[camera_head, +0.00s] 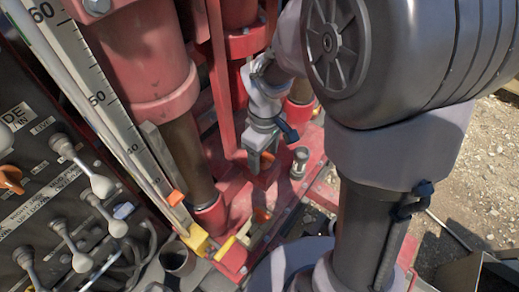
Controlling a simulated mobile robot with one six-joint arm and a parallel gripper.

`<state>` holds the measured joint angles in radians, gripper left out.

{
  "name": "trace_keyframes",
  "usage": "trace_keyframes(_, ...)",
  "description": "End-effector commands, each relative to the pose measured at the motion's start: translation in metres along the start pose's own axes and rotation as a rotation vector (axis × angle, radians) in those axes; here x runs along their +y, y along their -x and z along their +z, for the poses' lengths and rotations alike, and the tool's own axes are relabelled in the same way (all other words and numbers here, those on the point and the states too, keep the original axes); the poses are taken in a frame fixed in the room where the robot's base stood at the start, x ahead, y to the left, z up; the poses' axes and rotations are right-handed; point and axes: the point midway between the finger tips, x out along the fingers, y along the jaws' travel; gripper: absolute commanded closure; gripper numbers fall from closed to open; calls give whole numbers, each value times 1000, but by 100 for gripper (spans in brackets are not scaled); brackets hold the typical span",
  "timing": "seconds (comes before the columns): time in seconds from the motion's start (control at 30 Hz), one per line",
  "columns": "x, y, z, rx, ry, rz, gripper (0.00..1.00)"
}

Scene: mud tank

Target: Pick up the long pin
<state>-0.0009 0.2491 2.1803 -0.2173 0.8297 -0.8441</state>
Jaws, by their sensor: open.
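My gripper (261,164) hangs over the red deck (285,200) near the middle of the view, pointing down. Its jaws are open, with no object visible between them. A short upright grey metal piece (299,162) stands on the deck just right of my gripper, apart from it; it may be the top of a pin, but I cannot tell. A yellow-ended bar (225,248) and a small red piece (261,215) lie on the deck nearer the camera. I cannot tell for certain which thing is the long pin.
Large red cylinders (140,50) and a white measuring scale (100,90) stand at the left and back. A dark lever panel (40,170) with several grey handles fills the lower left. A dark cup (177,260) sits near the front. Gravel ground (470,170) lies to the right.

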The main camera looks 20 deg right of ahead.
Motion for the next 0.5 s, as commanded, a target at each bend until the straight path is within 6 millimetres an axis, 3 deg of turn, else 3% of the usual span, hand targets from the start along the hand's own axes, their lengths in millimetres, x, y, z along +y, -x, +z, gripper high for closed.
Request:
trace_keyframes(0.23, 0, -4, 0, 1, 0, 0, 37)
trace_keyframes(0.5, 0, -4, 0, 1, 0, 0, 88)
